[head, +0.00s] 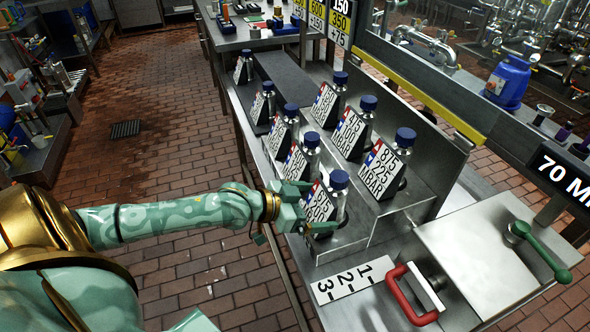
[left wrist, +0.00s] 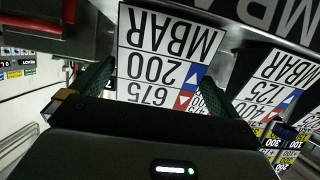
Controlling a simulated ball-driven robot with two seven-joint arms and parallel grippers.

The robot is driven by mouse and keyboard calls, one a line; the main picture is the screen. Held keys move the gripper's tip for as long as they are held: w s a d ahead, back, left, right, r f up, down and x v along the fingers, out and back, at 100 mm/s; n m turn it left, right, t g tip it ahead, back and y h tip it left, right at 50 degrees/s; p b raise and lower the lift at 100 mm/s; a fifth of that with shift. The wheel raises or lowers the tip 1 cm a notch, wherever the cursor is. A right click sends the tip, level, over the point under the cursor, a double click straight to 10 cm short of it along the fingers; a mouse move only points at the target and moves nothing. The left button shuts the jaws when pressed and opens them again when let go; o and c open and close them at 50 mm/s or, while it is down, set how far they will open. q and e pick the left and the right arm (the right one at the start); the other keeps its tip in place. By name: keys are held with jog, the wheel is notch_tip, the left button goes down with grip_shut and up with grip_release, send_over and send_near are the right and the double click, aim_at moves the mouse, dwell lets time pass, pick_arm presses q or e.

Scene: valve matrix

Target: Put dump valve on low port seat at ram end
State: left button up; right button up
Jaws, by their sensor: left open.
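Several silver valves with blue caps and slanted white label plates stand in two rows on a metal rack (head: 405,215). I cannot tell which one is the dump valve. My left gripper (head: 312,208) is open at the nearest valve of the left row (head: 340,206), its fingers on either side of that valve's label. In the left wrist view, the plate reading 675 200 MBAR (left wrist: 165,62) lies between the open fingers (left wrist: 153,88). The valve body behind it is mostly hidden there. I cannot identify the low port seat. My right gripper is not in view.
A white 1-2-3 strip (head: 352,280) lies at the bench's near end. Beside it is a steel box (head: 475,250) with a red handle (head: 408,297) and a green lever (head: 540,250). The back row (head: 376,172) stands close to the right. Brick floor is clear at left.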

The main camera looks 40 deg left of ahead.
pick_arm(q)
jog(key=p+v, duration=0.2)
jog(key=v, duration=0.5)
jog(key=shift+r, duration=0.1)
